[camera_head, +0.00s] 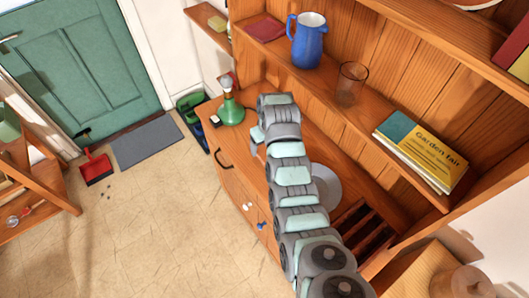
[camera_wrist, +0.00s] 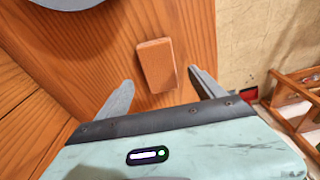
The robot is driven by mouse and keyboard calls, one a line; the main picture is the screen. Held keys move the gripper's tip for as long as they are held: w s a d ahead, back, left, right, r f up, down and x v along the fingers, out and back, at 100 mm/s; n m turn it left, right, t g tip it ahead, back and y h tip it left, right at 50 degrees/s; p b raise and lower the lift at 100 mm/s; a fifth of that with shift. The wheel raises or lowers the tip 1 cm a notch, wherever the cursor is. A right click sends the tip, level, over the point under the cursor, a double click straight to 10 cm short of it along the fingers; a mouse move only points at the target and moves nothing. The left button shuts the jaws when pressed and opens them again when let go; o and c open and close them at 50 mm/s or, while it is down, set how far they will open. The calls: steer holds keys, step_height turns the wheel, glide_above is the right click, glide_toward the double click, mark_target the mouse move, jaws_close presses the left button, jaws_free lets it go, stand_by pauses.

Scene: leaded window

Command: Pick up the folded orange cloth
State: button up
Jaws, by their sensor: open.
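The folded orange cloth (camera_wrist: 155,62) shows in the wrist view as a small, flat, orange-brown block lying on the wooden dresser top, close to its edge. My gripper (camera_wrist: 161,76) is open, with one grey finger to the left of the cloth and one to the right. The cloth's near end reaches between the fingertips, and there is a gap on both sides. I cannot tell how high the fingers are above the wood. In the head view my arm covers that part of the dresser, and I cannot make out the cloth there.
A grey plate (camera_head: 325,184) lies on the dresser top beside my arm; its rim shows in the wrist view (camera_wrist: 68,4). A green lamp (camera_head: 231,111) stands at the left end.

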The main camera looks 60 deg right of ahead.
steer(key=shift+w+f, duration=0.15)
steer(key=shift+f, duration=1.75)
steer(key=shift+d, duration=0.1)
steer(key=shift+c, duration=0.6)
steer(key=c, duration=1.3)
steer(key=shift+r, duration=0.2)
steer(key=shift+w+d+r, duration=0.1)
steer(key=shift+r, duration=0.55)
steer(key=shift+r+p, duration=2.4)
steer(key=shift+r, duration=6.85)
